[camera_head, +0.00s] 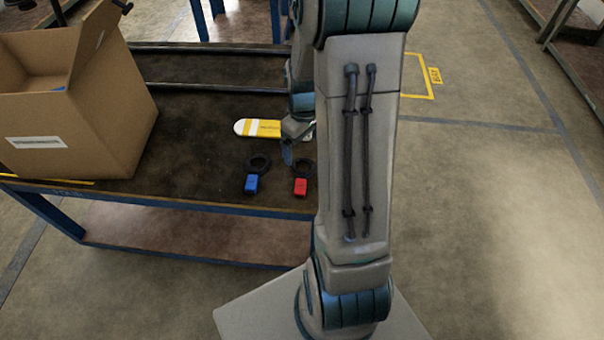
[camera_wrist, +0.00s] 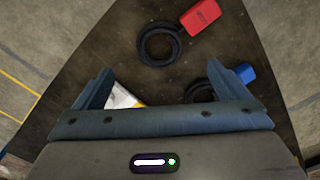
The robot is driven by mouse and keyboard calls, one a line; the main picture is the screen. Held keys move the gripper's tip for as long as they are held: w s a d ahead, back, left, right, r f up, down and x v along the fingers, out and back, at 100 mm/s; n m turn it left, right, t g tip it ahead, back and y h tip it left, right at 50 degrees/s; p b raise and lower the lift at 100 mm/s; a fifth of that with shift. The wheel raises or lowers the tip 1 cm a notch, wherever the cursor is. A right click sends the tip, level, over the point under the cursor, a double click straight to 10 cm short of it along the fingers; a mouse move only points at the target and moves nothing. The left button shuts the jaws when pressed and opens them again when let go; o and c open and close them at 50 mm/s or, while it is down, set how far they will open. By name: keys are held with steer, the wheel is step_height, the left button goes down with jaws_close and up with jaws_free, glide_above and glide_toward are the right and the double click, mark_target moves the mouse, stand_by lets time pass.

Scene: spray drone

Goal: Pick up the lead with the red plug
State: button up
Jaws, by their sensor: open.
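The lead with the red plug (camera_head: 300,186) lies on the dark table top, close to my arm in the head view. In the wrist view its red plug (camera_wrist: 201,15) is at the top, with its black coiled cable (camera_wrist: 159,44) to the lower left. The lead with the blue plug (camera_head: 251,183) lies to its left in the head view; its plug (camera_wrist: 245,72) shows at the right in the wrist view, its coil partly hidden by my gripper. My gripper (camera_wrist: 160,85) is open and empty, with the red lead's coil beyond its fingertips. In the head view my arm hides part of the gripper.
A yellow and white object (camera_head: 260,128) lies behind the leads, partly hidden by my arm. An open cardboard box (camera_head: 110,120) stands at the table's left. The table (camera_head: 195,160) has a blue front edge and bare room between box and leads.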

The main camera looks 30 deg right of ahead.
mark_target(303, 165)
step_height(303, 165, down, 8)
steer(key=shift+w+r+b, duration=0.1)
steer(key=shift+r+b, duration=0.05)
steer(key=shift+b, duration=0.35)
steer(key=c, duration=1.1)
steer(key=shift+r, duration=0.1)
